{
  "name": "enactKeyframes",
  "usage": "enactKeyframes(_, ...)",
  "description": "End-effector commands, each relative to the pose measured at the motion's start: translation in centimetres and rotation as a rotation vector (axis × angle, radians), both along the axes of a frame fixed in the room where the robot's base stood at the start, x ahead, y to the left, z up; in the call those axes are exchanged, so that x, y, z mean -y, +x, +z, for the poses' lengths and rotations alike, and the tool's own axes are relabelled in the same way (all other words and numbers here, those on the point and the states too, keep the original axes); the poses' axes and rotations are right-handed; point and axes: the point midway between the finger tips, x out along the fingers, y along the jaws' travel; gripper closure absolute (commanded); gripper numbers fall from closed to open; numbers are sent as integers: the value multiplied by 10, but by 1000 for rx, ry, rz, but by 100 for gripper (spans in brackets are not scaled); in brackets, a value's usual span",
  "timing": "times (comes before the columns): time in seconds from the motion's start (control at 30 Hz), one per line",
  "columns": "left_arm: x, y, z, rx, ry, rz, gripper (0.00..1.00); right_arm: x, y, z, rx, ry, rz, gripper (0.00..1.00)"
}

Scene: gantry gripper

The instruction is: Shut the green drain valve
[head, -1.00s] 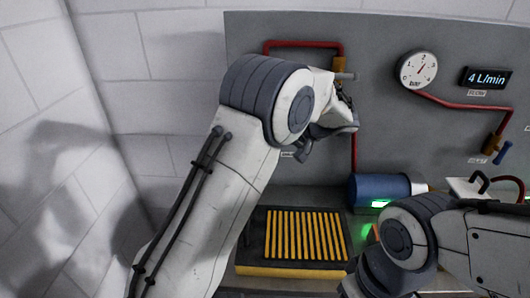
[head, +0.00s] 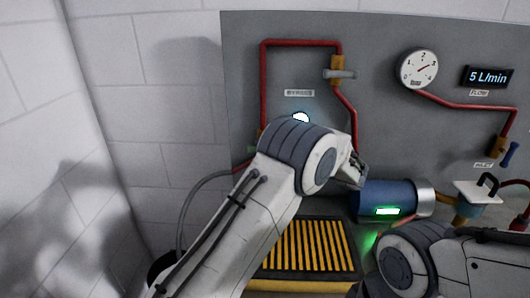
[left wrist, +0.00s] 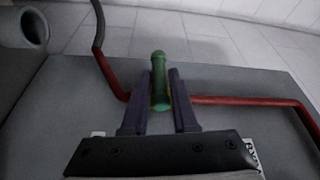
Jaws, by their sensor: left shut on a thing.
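The green drain valve handle (left wrist: 160,85) stands between the two fingers of my left gripper (left wrist: 160,75) in the left wrist view. The fingers are shut on it. The handle lies across the red pipe (left wrist: 245,101). My arm hides the rest of the valve and the fingers there. My right arm is at the lower right of the head view, and its gripper does not show.
A bypass valve with a grey handle (head: 342,74) is above. A dial gauge (head: 418,69) and a flow display (head: 488,77) reading 5 L/min are at the right. A blue cylinder (head: 385,199) and a yellow-slatted grate (head: 305,250) sit below. A hose (head: 190,205) is at the left.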

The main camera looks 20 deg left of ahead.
Motion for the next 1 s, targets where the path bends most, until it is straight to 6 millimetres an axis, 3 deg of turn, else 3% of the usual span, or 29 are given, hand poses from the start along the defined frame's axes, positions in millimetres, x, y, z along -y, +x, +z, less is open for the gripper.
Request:
enactKeyframes(0.57, -1, -1, -3, -15, 26, 5, 100, 0, 0, -3, 0, 0, 0, 50)
enactKeyframes(0.6, -1, -1, -3, -15, 26, 5, 58, 0, 0, -3, 0, 0, 0, 50)
enactKeyframes(0.63, -1, -1, -3, -15, 26, 5, 50, 0, 0, -3, 0, 0, 0, 50)
enactKeyframes(1.0, 4, 0, -2, -10, 27, 0, 50, 0, 0, -4, 0, 0, 0, 50)
